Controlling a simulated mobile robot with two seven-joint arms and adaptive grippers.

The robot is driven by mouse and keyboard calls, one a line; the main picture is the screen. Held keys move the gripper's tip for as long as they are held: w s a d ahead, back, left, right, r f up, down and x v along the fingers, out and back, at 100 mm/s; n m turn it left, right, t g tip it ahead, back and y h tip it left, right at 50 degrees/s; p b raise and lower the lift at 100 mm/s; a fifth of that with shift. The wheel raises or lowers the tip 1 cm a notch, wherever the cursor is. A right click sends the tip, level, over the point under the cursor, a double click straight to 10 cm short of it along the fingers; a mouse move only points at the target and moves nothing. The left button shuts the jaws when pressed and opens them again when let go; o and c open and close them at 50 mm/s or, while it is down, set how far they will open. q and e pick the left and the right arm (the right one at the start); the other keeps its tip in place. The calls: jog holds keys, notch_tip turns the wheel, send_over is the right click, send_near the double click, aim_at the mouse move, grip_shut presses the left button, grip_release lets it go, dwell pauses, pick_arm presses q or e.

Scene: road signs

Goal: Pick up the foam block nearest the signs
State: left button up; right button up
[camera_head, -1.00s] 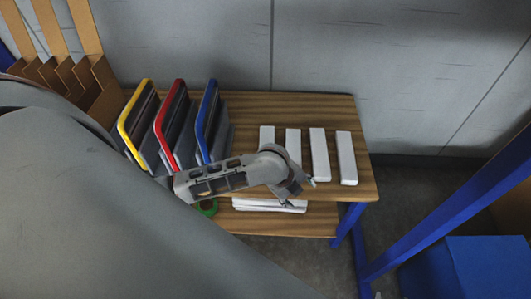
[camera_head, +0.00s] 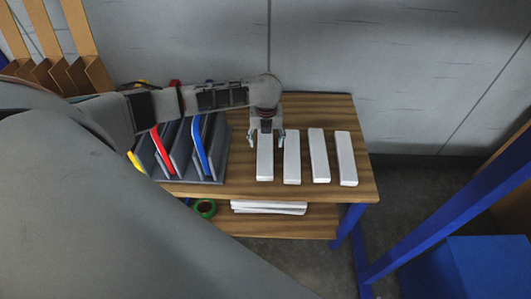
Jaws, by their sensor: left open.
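Several white foam blocks stand in a row on the wooden table (camera_head: 330,108). The leftmost foam block (camera_head: 265,164) is the one nearest the signs. Its far end is hidden under my left gripper (camera_head: 266,140), which points down over it, open, with a finger on each side of the block. I cannot tell whether the fingers touch it. The other blocks (camera_head: 292,158), (camera_head: 319,157) and (camera_head: 346,160) stand to the right, apart from one another. The signs, with yellow (camera_head: 135,162), red (camera_head: 161,150) and blue (camera_head: 200,148) edges, stand in a grey rack at the left, partly hidden by my left arm.
A lower shelf (camera_head: 290,226) holds a green tape roll (camera_head: 205,209) and a white stack (camera_head: 268,207). Brown dividers (camera_head: 95,75) stand at the far left. A grey wall is behind the table. A blue frame (camera_head: 440,218) and blue box (camera_head: 470,268) are at the right.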

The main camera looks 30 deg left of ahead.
aim_at(265, 150)
pick_arm(q)
jog(key=f, duration=0.1)
jog(key=f+b, duration=0.1)
jog(key=f, duration=0.3)
jog(key=shift+a, duration=0.25)
jog(key=c, duration=0.9)
jog(key=shift+o, duration=0.2)
jog(key=shift+r, duration=0.1)
